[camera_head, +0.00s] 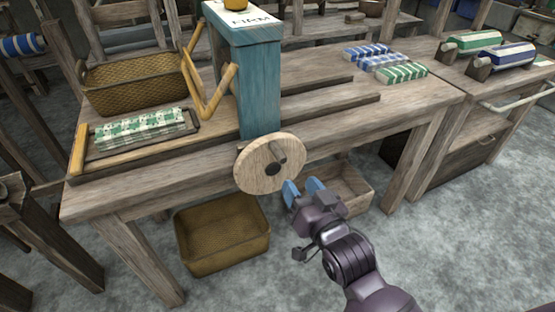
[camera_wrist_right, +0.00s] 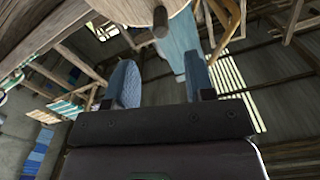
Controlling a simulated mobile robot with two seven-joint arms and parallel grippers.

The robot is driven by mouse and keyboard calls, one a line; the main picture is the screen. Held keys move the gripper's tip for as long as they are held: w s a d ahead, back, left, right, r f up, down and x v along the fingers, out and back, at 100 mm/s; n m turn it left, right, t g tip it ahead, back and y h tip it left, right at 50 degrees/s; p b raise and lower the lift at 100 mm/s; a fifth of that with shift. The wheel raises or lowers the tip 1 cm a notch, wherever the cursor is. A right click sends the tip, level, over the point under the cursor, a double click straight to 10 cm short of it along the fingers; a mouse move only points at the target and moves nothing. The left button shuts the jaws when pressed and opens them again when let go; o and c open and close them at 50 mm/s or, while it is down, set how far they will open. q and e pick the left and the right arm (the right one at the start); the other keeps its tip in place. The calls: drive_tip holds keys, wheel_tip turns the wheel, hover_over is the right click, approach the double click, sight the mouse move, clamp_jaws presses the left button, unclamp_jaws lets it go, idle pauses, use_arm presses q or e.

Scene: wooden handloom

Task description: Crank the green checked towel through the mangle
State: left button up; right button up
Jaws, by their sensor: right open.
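The green checked towel (camera_head: 140,129) lies folded on a wooden tray board (camera_head: 190,128) at the left of the table. The mangle (camera_head: 257,80) is a blue-green upright post with a wooden lever on its left side. Its round wooden crank wheel (camera_head: 270,163) faces the front edge, with a small knob (camera_head: 281,157) near its upper right. My right gripper (camera_head: 303,190) is open and empty, just below and right of the wheel, apart from it. In the right wrist view the wheel (camera_wrist_right: 135,8) shows at the top, beyond the two blue fingers (camera_wrist_right: 162,82). My left gripper is not in view.
A wicker basket (camera_head: 137,84) stands behind the towel. Another basket (camera_head: 222,234) and a wooden crate (camera_head: 343,188) are under the table. Folded striped cloths (camera_head: 402,73) lie at the table's back right. Rolled cloths (camera_head: 500,57) sit on a side bench. The floor at front right is clear.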

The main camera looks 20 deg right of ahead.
sight(283, 163)
drive_tip(key=w+b, duration=0.1)
drive_tip(key=w, duration=0.7)
drive_tip(key=shift+w+a+b, duration=0.2)
drive_tip(key=shift+w+b, duration=0.15)
drive_tip(key=shift+w, duration=0.95)
clamp_jaws()
